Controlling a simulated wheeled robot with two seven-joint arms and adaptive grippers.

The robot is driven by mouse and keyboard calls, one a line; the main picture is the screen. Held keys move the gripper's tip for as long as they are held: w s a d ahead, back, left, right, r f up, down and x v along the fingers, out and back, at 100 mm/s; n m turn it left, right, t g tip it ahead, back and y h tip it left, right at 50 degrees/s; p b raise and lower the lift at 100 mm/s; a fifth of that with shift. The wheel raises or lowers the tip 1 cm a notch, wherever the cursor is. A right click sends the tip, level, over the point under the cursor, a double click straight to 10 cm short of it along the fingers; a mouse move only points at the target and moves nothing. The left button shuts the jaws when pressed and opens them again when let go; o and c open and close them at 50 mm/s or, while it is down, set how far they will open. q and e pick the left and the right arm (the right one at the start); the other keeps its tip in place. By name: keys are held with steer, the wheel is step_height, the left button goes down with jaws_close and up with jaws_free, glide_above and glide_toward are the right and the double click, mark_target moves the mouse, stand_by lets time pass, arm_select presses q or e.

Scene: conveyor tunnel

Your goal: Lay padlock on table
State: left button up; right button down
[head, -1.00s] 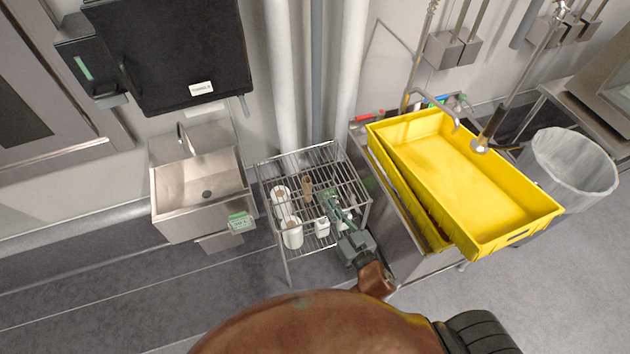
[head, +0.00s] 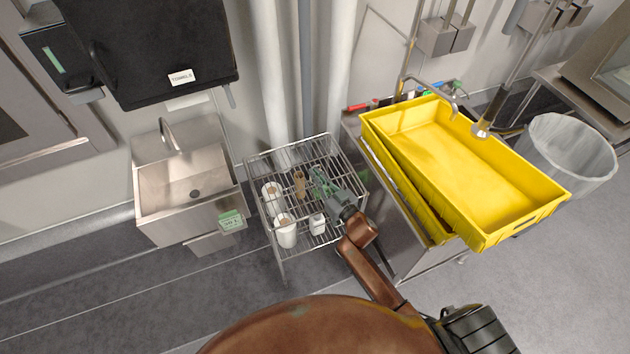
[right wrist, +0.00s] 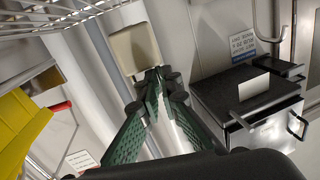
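My right gripper (head: 318,178) is over the wire rack (head: 268,152) in the head view, pointing up and left. In the right wrist view its two green fingers (right wrist: 165,76) slant together, with their dark tips close to each other. A squarish beige block (right wrist: 132,48) shows right at those tips. It may be the padlock, but I see no shackle, and I cannot tell whether the fingers grip it or it lies behind them. I cannot pick out a padlock in the head view. My left gripper is not in view.
A tan object (head: 300,185) and white containers (head: 286,232) occupy the rack. A yellow tub (head: 465,175) rests tilted on the steel unit to the right. A steel sink (head: 190,185) and a black towel dispenser (head: 150,50) are left. A grey bin (head: 570,150) stands far right.

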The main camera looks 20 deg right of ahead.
steer(key=shift+w+d+f, duration=0.1)
steer(key=shift+w+f, duration=0.45)
steer(key=shift+f, duration=0.15)
step_height(320, 180, down, 3)
steer(key=shift+b, duration=0.7)
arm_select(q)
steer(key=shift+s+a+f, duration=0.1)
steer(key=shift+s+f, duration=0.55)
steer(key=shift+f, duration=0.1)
arm_select(e)
steer(key=shift+r, duration=0.1)
steer(key=shift+f, duration=0.2)
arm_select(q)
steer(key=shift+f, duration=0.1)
arm_select(e)
steer(key=c, duration=2.2)
jaws_free()
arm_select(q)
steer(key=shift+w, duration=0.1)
arm_select(e)
steer(key=shift+o, duration=0.2)
steer(key=shift+r, duration=0.15)
